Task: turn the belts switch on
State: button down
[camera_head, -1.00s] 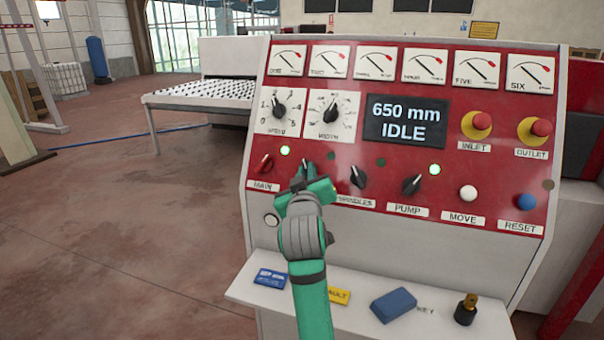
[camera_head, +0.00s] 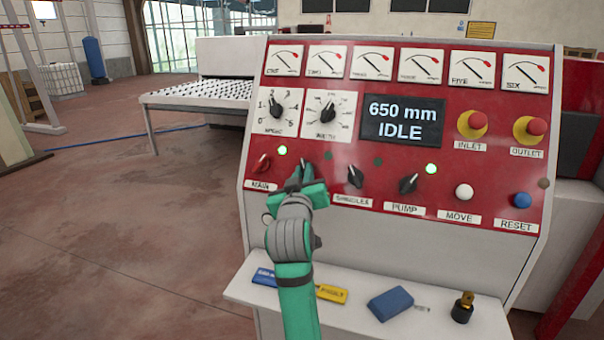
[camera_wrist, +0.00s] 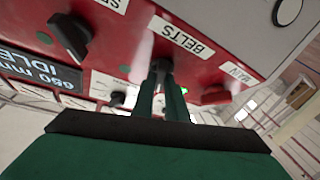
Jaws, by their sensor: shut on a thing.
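The belts switch (camera_wrist: 162,66) is a small dark knob under the BELTS label (camera_wrist: 186,35) in the wrist view. My gripper (camera_wrist: 162,78) is shut on it, with one finger on each side. In the head view my gripper (camera_head: 304,170) covers most of the switch and its label, between the main and spindles switches. The knob's exact angle is hard to tell. The small lamp (camera_head: 329,156) up and to the right of the gripper is dark. The display (camera_head: 402,121) reads 650 mm IDLE.
The red main switch (camera_head: 262,164) is close on the left, with a lit green lamp (camera_head: 282,150). The spindles switch (camera_head: 355,175) and pump switch (camera_head: 408,183) are on the right.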

jog(key=m+g+h, duration=0.1)
jog(key=m+h, duration=0.1)
jog(key=m, duration=0.2)
jog(key=m+g+h, duration=0.1)
jog(key=m+h, duration=0.2)
jog(key=m, duration=0.2)
jog(key=a+m+g+h, duration=0.1)
jog(key=m+h, duration=0.2)
jog(key=m, duration=0.2)
jog(key=shift+w+r, duration=0.15)
jog(key=shift+r, duration=0.05)
jog(key=shift+m, duration=0.4)
jog(key=c, duration=1.8)
grip_release()
jog(key=shift+o, duration=0.2)
jog(key=shift+f, duration=0.1)
jog(key=v, duration=1.1)
jog(key=shift+w, duration=0.1)
jog(key=shift+w, duration=0.1)
